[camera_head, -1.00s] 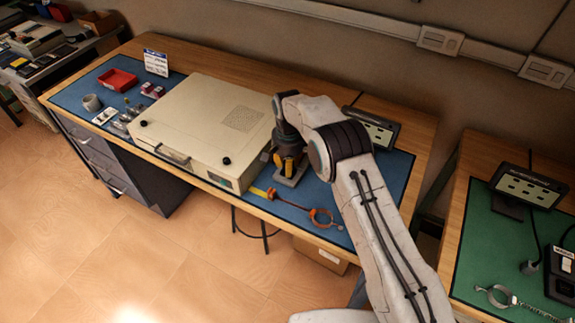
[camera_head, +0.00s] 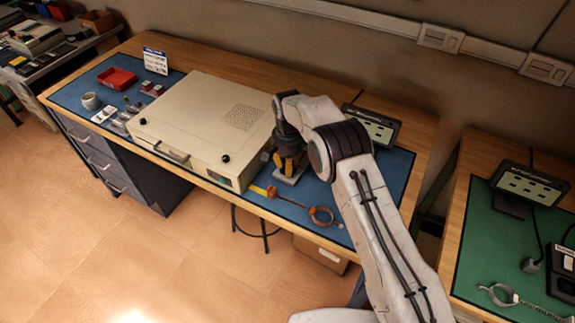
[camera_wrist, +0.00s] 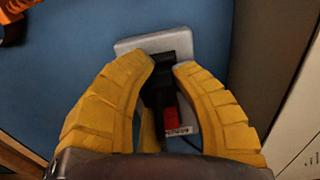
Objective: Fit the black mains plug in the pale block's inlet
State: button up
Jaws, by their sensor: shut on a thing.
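My gripper (camera_wrist: 167,67) points down with its yellow fingers closed around the black mains plug (camera_wrist: 172,72). A red part with a white label shows beside the plug, between the fingers. The pale block (camera_wrist: 128,46) lies directly under the plug on the blue mat. The inlet is hidden by the plug and fingers, so I cannot tell whether the plug is seated in it or just above. In the head view my gripper (camera_head: 288,160) is over the pale block (camera_head: 287,180), right of the big cream case, and the plug is hidden.
The cream case (camera_head: 195,118) stands close on the left. A black socket panel (camera_head: 371,127) stands behind my arm. A red tray (camera_head: 117,78) is far left.

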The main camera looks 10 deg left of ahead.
jog(key=shift+f, duration=0.2)
jog(key=o, duration=1)
jog(key=o, duration=0.4)
jog(key=shift+r, duration=0.1)
jog(key=shift+r, duration=0.7)
dwell(0.4)
jog(key=shift+r+p, duration=1.85)
jog(key=shift+r, duration=1.05)
